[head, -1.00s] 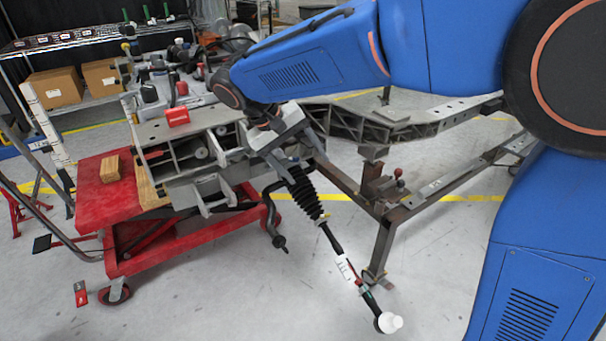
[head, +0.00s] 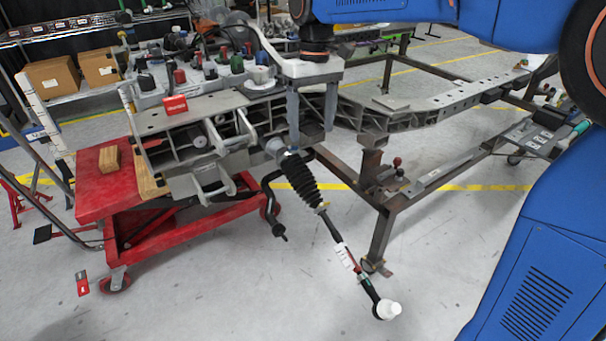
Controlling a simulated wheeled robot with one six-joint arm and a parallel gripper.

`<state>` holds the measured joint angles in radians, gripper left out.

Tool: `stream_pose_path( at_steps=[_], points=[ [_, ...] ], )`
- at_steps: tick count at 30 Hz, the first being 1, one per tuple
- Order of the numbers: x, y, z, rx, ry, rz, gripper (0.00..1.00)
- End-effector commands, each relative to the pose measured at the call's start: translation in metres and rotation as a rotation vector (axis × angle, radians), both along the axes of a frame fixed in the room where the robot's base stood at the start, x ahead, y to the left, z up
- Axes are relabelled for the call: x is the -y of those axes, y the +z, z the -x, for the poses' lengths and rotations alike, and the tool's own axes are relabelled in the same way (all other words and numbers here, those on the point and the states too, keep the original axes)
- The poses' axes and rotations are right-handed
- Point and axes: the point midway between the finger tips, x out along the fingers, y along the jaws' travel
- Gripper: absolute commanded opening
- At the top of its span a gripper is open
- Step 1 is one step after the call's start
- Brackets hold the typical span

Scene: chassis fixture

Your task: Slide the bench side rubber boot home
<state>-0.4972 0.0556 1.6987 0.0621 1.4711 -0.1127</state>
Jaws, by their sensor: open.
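A black ribbed rubber boot (head: 302,182) sits around a steering tie rod (head: 332,228) that slopes down to the right. The rod carries a white label and ends in a white-capped ball joint (head: 388,309). The boot's wide upper end is close to a grey round housing end (head: 273,147) on the chassis frame. I cannot tell whether it is seated there. My gripper (head: 311,138) points down with its two grey fingers apart and empty. In the picture its fingertips are just above and right of the boot's upper end; contact is unclear.
A grey cast subframe (head: 215,140) rests partly on a red lift cart (head: 100,195). A black bent bar hangs left of the boot. A brown steel stand (head: 383,230) is to the right. A tool tray (head: 540,135) is at far right. Floor below the rod is clear.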

Motion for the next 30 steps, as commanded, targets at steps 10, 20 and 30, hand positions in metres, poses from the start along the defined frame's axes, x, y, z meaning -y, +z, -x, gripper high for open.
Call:
stream_pose_path(
  at_steps=[10,20,30],
  points=[
    [0.002,0.018,-0.007,-0.005,0.071,-0.135,0.69],
    [-0.005,-0.031,-0.001,-0.006,0.07,-0.132,0.69],
    [-0.013,-0.091,0.006,-0.006,0.069,-0.131,0.69]
  ],
)
